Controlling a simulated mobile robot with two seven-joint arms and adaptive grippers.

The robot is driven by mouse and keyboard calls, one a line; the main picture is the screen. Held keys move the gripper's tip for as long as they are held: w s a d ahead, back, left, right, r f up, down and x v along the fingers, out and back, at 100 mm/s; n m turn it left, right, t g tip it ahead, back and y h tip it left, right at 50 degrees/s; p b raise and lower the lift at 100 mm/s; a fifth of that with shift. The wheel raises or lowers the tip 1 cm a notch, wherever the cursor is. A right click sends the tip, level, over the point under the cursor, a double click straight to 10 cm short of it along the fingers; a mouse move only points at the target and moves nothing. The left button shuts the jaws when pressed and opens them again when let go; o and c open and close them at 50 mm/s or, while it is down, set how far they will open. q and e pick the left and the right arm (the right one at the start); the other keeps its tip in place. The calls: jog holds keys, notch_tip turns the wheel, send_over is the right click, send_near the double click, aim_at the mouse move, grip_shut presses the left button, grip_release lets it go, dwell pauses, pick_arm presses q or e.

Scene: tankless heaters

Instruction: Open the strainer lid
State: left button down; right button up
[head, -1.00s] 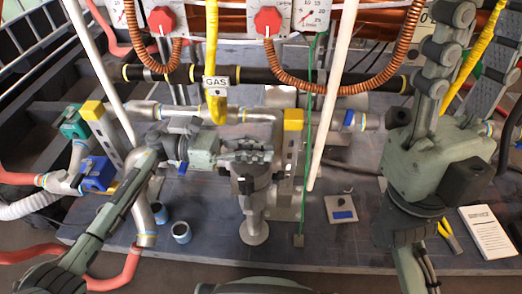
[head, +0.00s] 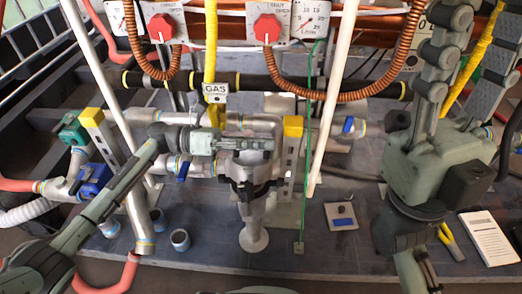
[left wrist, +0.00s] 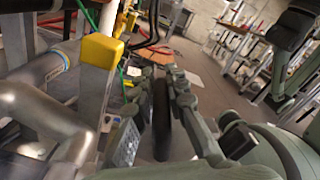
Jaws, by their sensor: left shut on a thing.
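The strainer (head: 253,207) is a metal body in the middle of the pipework, with a dark collar around its top. My left gripper (head: 258,146) comes in from the left and lies across the top of the strainer. In the left wrist view its two fingers (left wrist: 165,100) are closed on a dark disc-like part, the strainer lid (left wrist: 162,118), seen nearly edge-on. In the head view a grey round part shows just below the fingers, above the collar; the fingers partly hide it.
Yellow-capped posts (head: 293,127) flank the strainer, and a white pole (head: 334,110) rises to its right. A yellow gas hose (head: 210,50) hangs behind.

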pick_arm(q)
jog(key=shift+w+r+n, duration=0.15)
jog(key=shift+w+n, duration=0.35)
jog(key=shift+n, duration=0.1)
jog(key=shift+w+r+n, duration=0.15)
jog(key=shift+w+n, duration=0.3)
jog(key=shift+n, duration=0.15)
jog(key=c, duration=1.6)
grip_release()
jog(key=shift+o, duration=0.2)
jog(key=shift+a, duration=0.15)
jog(key=a, duration=1.1)
jog(key=shift+a, duration=0.4)
